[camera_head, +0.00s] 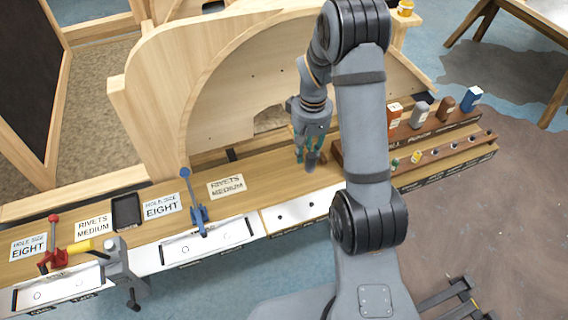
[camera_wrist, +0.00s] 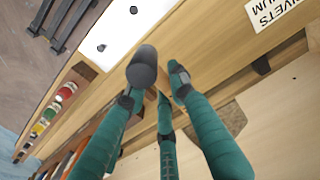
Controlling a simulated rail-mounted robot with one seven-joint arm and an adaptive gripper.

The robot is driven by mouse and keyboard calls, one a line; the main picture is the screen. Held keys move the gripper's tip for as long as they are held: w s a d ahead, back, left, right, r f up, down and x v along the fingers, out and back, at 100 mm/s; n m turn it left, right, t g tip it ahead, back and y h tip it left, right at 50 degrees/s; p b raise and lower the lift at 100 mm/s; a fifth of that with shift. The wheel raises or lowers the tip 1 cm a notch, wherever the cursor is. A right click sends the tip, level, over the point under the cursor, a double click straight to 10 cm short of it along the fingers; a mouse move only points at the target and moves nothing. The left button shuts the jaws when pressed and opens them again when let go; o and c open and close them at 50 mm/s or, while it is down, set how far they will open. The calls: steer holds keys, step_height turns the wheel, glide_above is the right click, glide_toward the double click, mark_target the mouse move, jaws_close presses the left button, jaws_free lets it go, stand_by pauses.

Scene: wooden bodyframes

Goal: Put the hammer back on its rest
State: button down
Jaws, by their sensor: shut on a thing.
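My gripper (camera_head: 312,150) has teal fingers with dark tips. It is over the wooden bench, in front of the curved wooden frame. It is shut on the hammer, whose dark grey round head (camera_head: 311,161) points down toward the bench top. In the wrist view the head (camera_wrist: 142,68) shows large between the fingertips of my gripper (camera_wrist: 152,85); the handle is mostly hidden by the fingers. I cannot tell whether the head touches the bench. I cannot single out the hammer's rest in either view.
A brown rack (camera_head: 430,130) with several bottles stands right of my gripper. Left along the bench (camera_head: 240,208) are a blue-handled clamp (camera_head: 198,212), label cards, a black tray (camera_head: 126,211), a red clamp (camera_head: 54,258) and a grey vise (camera_head: 122,268). The curved frame (camera_head: 225,90) rises behind.

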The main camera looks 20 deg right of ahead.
steer(key=p, duration=0.2)
glide_above(282, 164)
step_height(282, 164, down, 6)
steer(key=shift+s+d+r, duration=0.1)
steer(key=shift+f, duration=0.2)
steer(key=shift+f+p, duration=0.65)
steer(key=shift+f, duration=1.3)
steer(key=shift+f, duration=0.15)
steer(key=c, duration=1.5)
jaws_free()
steer(key=shift+o, duration=0.2)
step_height(282, 164, up, 12)
steer(key=b, duration=0.2)
steer(key=shift+r, duration=0.2)
